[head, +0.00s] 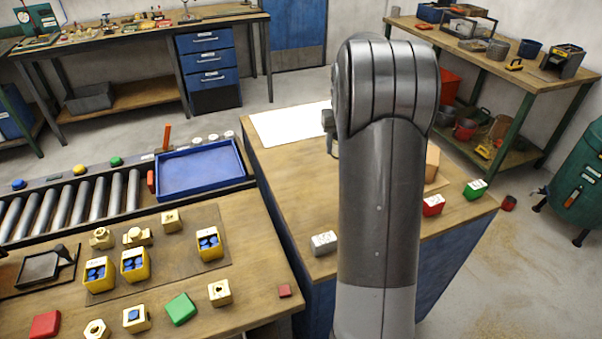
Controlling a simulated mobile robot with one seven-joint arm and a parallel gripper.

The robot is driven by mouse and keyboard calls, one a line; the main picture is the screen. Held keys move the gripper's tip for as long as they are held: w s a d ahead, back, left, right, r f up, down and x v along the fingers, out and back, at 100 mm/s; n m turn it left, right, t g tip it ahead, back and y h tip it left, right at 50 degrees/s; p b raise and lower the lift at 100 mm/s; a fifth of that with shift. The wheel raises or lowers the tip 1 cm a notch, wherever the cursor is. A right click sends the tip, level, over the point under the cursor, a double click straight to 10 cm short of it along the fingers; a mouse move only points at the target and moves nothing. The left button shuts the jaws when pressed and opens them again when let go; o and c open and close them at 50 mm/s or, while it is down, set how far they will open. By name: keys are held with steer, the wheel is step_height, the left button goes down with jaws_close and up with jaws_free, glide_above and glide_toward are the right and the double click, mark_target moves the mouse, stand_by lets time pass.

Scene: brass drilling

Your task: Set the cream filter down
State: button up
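I cannot pick out the cream filter for certain in the head view. A small whitish-grey box (324,243) stands on the wooden top of the blue bench (285,190), left of my arm. My large grey arm fills the middle of the view and hides part of that bench. A small grey part shows at the arm's left edge, above the bench, but my gripper's fingers cannot be made out. Whether they hold anything is hidden.
A white sheet (285,127) lies at the bench's back left. A red box (433,205) and a green box (475,189) stand at its right. The left table (255,270) holds several cream blocks and yellow bins. A blue tray (200,170) sits on the roller conveyor (75,205).

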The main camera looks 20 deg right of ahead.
steer(key=shift+w+a+f, duration=0.15)
steer(key=shift+w, duration=0.3)
glide_above(300, 172)
step_height(300, 172, down, 7)
steer(key=shift+s+r, duration=0.1)
steer(key=shift+f, duration=2)
steer(key=o, duration=1)
steer(key=shift+f, duration=0.15)
